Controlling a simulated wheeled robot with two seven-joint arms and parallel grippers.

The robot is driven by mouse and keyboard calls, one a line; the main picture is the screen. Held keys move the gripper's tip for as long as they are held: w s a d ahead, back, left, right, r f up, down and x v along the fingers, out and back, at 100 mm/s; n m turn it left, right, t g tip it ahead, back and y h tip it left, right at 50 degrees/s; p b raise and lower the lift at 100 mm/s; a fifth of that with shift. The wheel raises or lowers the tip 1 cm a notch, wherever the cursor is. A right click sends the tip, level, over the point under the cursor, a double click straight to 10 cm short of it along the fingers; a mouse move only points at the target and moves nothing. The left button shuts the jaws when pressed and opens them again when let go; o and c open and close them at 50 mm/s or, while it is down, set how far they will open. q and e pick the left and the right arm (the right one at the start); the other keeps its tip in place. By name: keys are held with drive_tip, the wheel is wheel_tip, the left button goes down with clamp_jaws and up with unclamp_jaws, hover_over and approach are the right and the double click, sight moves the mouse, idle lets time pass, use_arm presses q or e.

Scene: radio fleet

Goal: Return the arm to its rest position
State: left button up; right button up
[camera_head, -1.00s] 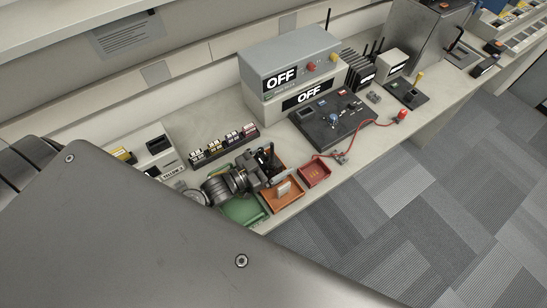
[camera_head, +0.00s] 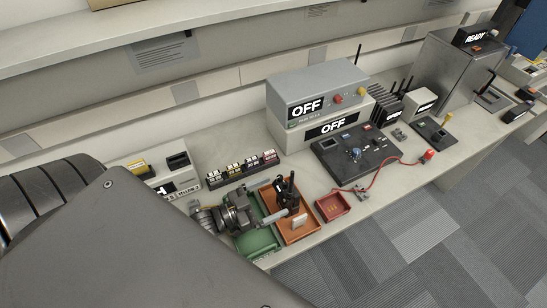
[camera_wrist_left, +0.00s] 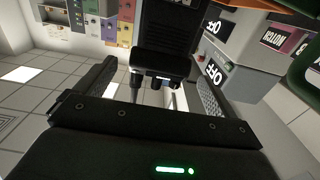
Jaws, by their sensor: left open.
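My left gripper (camera_head: 278,213) reaches in from the left, low over the orange tray (camera_head: 311,231) on the bench. In the left wrist view its two fingers (camera_wrist_left: 152,66) are apart, so it is open. A black radio-like handset (camera_head: 288,188) with a stubby antenna stands at the orange tray, right by the fingers. A large black body with short prongs, likely this handset, fills the space between and beyond the fingers in the left wrist view (camera_wrist_left: 167,28). I cannot tell whether they touch. My right gripper is not in view.
A green tray (camera_head: 257,243) lies under my wrist, and a red tray (camera_head: 332,207) sits to the right. A rack of coloured batteries (camera_head: 242,169), grey OFF boxes (camera_head: 318,95) and a black panel (camera_head: 355,152) with a red cable stand behind. Carpeted floor is clear at lower right.

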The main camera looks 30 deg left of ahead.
use_arm(q)
drive_tip(key=p+x, duration=0.2)
drive_tip(key=x, duration=0.5)
drive_tip(key=shift+w+d+r+p, duration=0.1)
drive_tip(key=shift+p, duration=0.3)
drive_tip(key=shift+w+d, duration=0.1)
drive_tip(key=shift+w, duration=0.05)
drive_tip(key=shift+r, duration=0.25)
